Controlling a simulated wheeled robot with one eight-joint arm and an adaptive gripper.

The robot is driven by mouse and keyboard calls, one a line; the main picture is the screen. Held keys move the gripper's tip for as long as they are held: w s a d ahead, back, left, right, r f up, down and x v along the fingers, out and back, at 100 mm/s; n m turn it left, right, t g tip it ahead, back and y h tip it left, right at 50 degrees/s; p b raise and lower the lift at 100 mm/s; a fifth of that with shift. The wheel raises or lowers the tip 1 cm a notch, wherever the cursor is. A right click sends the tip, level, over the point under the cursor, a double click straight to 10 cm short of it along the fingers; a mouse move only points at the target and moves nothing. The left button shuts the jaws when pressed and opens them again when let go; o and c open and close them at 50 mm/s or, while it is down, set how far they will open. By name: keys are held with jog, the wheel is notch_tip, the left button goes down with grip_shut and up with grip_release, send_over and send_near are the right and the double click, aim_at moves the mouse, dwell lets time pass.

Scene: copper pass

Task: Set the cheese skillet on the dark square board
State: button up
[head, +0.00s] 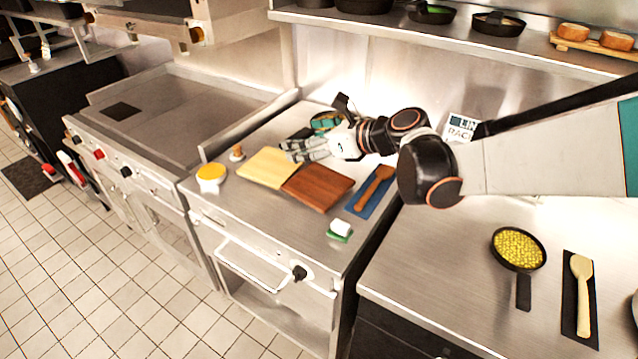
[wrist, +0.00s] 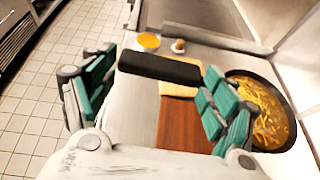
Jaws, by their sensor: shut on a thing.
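The cheese skillet, a black pan of yellow shreds, shows at the right of the wrist view (wrist: 268,112). Its black handle (wrist: 160,69) lies across the fingertips of my gripper (wrist: 157,78), which is shut on it. In the head view my gripper (head: 287,149) is above the counter, near the back of the wooden boards; the skillet is mostly hidden there behind my wrist and fingers. A dark square board (head: 122,110) lies flat on the griddle at the left, apart from the skillet.
A pale board (head: 266,167) and a red-brown board (head: 318,187) lie below my gripper. A yellow-topped bowl (head: 211,174) and a small brown item (head: 237,153) stand left of them. A skillet of yellow corn (head: 518,248) is at right. The griddle (head: 185,105) is otherwise clear.

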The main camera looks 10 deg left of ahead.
aim_at(291, 136)
jog(key=a+r, duration=0.1)
jog(key=s+a, duration=0.1)
jog(key=a, duration=0.1)
jog(key=shift+s+r+n+g+y, duration=0.1)
jog(key=shift+r+n+g+y, duration=0.2)
jog(key=shift+r+n+g, duration=0.1)
jog(key=shift+s+a+f, duration=0.1)
jog(key=shift+a+f, duration=0.05)
jog(key=shift+f, duration=0.05)
notch_tip(291, 136, down, 19)
jog(key=b, duration=0.6)
jog(key=shift+f+b, duration=0.15)
jog(key=shift+b, duration=0.2)
jog(key=o, duration=1.9)
jog(key=shift+f, duration=0.1)
jog(key=shift+c, duration=0.2)
